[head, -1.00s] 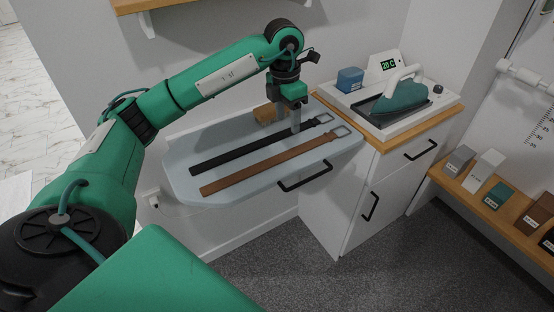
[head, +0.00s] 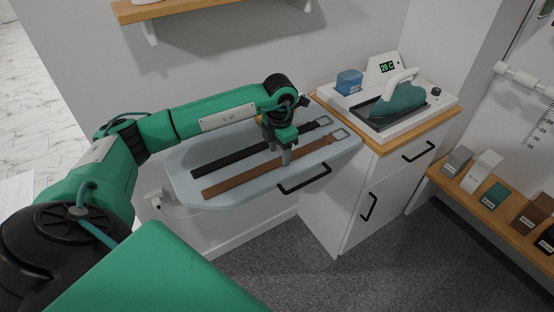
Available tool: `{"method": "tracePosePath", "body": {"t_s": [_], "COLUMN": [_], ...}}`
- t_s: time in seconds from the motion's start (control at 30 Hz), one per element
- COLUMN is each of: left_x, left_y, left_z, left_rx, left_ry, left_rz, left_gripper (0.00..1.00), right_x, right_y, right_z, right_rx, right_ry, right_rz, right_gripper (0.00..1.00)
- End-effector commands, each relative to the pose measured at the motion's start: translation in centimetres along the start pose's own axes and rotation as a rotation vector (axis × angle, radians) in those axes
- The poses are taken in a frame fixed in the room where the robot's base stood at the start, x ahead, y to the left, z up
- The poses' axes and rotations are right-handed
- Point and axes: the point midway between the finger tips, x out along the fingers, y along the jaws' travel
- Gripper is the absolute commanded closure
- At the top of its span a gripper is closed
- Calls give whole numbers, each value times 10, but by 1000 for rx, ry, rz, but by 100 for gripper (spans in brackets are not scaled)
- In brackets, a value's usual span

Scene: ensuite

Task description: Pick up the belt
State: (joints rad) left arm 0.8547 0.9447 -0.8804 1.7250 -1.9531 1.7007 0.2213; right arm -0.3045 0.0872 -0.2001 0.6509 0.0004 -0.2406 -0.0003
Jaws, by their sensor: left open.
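Two belts lie side by side on the pale blue-grey board (head: 190,170). The black belt (head: 226,160) lies farther back, and the brown belt (head: 240,178) lies nearer the front edge. Both have their buckles at the right end. My left gripper (head: 286,160) is open and points down over the brown belt, around the middle of its length. Its fingers hide a short part of the brown belt, and the wrist hides part of the black one. I cannot tell whether the fingertips touch the belt or board. My right gripper is not in view.
To the right, a white cabinet (head: 335,210) with a wooden top carries a teal iron (head: 400,98) on a white station and a blue box (head: 349,82). A wooden shelf (head: 490,215) at the far right holds several small boxes. A wall shelf (head: 180,8) is above the board.

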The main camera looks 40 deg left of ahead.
Motion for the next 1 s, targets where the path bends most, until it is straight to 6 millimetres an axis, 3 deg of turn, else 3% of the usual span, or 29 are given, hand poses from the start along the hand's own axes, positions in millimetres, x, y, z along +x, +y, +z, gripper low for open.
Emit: {"method": "tracePosePath", "body": {"t_s": [0.13, 0.37, 0.4, 0.67, 1.0], "left_x": [15, 18, 18, 18, 14], "left_y": [0, 0, 0, 0, 0], "left_z": [0, 1, 1, 0, 1], "left_rx": [1, 1, 1, 0, 0], "left_ry": [0, -1, -1, -1, -2], "left_rz": [-1, 0, 0, 0, 0], "left_gripper": [45, 45, 47, 97, 97], "right_x": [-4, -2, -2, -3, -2], "right_y": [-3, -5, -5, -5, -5], "right_z": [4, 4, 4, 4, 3], "right_rx": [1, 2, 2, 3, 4], "right_ry": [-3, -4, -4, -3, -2], "right_rz": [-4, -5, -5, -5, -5], "right_gripper": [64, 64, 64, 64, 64]}}
